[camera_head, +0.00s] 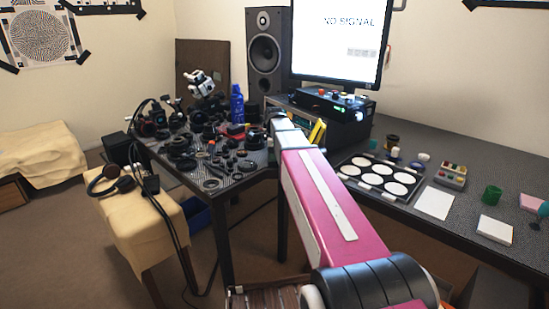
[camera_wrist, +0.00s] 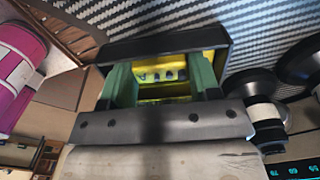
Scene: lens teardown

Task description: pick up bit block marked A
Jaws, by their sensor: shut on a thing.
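A yellow bit block (camera_wrist: 165,62) with a row of small dark holes or bits shows in the wrist view. It sits between the two green fingers of my gripper (camera_wrist: 163,82), which are shut on it from both sides. No letter can be read on the block. A dark bar crosses just beyond the fingers. In the head view, the end of my arm is over the dark bench, and a yellow piece (camera_head: 317,131) shows beside it; I cannot tell whether it is the block. My arm hides part of the bench there.
Lens parts crowd the left bench (camera_head: 215,185). A black box with knobs (camera_head: 335,119) stands under the monitor (camera_head: 338,50), near my arm's end. A tray with white discs (camera_head: 380,178) lies to the right. Black cylindrical parts (camera_wrist: 255,84) are close by in the wrist view.

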